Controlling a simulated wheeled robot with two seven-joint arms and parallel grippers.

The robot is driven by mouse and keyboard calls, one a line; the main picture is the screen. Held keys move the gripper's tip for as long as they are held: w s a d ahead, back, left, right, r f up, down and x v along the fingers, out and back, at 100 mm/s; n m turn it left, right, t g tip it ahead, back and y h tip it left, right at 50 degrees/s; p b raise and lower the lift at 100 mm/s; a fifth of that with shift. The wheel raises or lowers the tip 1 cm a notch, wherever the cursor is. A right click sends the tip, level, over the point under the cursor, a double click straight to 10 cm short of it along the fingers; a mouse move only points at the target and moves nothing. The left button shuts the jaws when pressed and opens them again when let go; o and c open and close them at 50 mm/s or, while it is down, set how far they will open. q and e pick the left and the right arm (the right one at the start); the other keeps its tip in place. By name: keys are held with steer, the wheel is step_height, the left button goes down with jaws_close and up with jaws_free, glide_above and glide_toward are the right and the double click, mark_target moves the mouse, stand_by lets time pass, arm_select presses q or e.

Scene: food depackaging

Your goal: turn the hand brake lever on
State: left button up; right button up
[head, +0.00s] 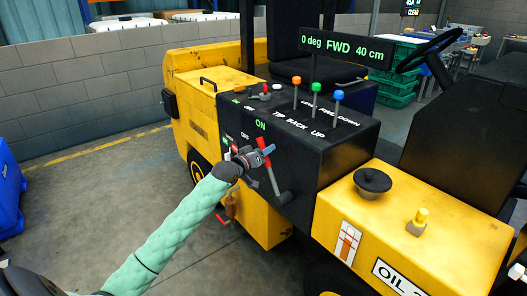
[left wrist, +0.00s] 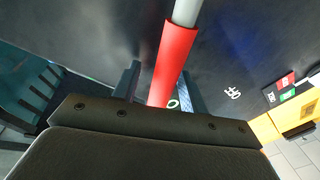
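The hand brake lever has a grey shaft (head: 271,178) on the black side panel, below a green "ON" label. Its red grip shows in the left wrist view (left wrist: 174,62), with the grey shaft running on from it. My left gripper (head: 266,151) is at the upper end of the lever in the head view. In the left wrist view its two fingers (left wrist: 158,88) stand on either side of the red grip. A gap shows at the left finger, and the right finger is close to the grip or touching it. The gripper partly hides the grip in the head view.
The black console carries orange, green and blue knobbed levers (head: 316,100) above. Yellow bodywork (head: 420,225) with a black cap (head: 372,181) lies to the right. Another red handle (head: 222,220) is low behind my left arm. Open floor (head: 90,195) lies to the left.

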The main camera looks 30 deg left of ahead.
arm_select(q)
steer(key=shift+s, duration=0.1)
steer(key=shift+s+a, duration=0.1)
steer(key=shift+s, duration=0.25)
steer(key=s+a, duration=0.1)
steer(key=s, duration=0.5)
steer(key=shift+s+b, duration=0.35)
steer(key=shift+s, duration=0.05)
arm_select(e)
step_height(320, 180, down, 3)
steer(key=shift+w+f, duration=0.1)
arm_select(q)
steer(key=shift+a, duration=0.1)
